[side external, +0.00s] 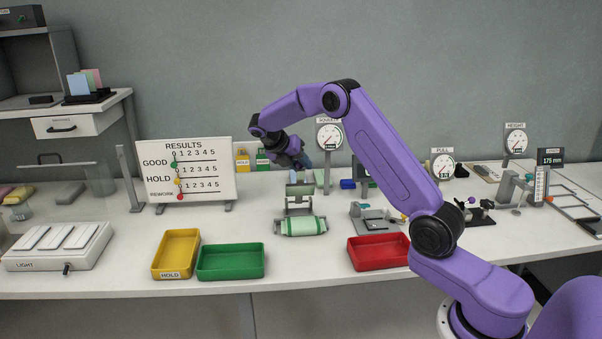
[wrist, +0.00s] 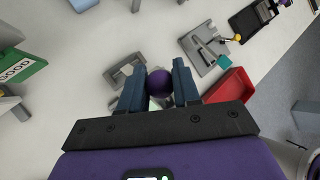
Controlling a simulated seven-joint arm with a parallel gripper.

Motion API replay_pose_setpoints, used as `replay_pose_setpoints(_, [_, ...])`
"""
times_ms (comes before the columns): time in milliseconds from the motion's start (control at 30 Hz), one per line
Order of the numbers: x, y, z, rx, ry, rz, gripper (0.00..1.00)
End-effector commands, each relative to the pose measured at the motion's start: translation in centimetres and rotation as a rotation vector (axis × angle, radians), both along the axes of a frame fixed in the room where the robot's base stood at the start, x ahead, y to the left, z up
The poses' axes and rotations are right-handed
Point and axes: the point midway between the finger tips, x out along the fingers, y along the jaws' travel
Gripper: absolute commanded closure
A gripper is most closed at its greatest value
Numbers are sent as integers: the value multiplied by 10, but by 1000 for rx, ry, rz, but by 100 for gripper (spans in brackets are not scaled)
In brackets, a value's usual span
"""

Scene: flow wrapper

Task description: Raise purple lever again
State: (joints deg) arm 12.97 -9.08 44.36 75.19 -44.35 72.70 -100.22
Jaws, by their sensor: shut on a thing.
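The purple lever shows in the wrist view as a round purple knob (wrist: 160,83) between the two dark blue fingers of my gripper (wrist: 159,72). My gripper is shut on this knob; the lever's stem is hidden. In the side view my gripper (side external: 303,165) is above a grey fixture (side external: 299,200), and the knob cannot be made out there. A pale green wrapped roll (side external: 303,227) lies at the front of that fixture.
A red tray (side external: 378,252) stands to the front right, with a grey clamp fixture (side external: 372,218) behind it. Green (side external: 230,262) and yellow (side external: 175,254) trays are at the front left. A results board (side external: 187,170) and a force dial (side external: 330,135) stand behind.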

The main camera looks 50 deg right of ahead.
Motion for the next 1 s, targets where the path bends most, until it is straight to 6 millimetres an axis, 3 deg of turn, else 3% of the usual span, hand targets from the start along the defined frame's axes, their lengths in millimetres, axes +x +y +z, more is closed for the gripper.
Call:
replay_pose_setpoints(500, [36, -37, 7, -11, -7, 6, 100])
replay_pose_setpoints(1000, [46, -46, 6, -10, -7, 8, 100])
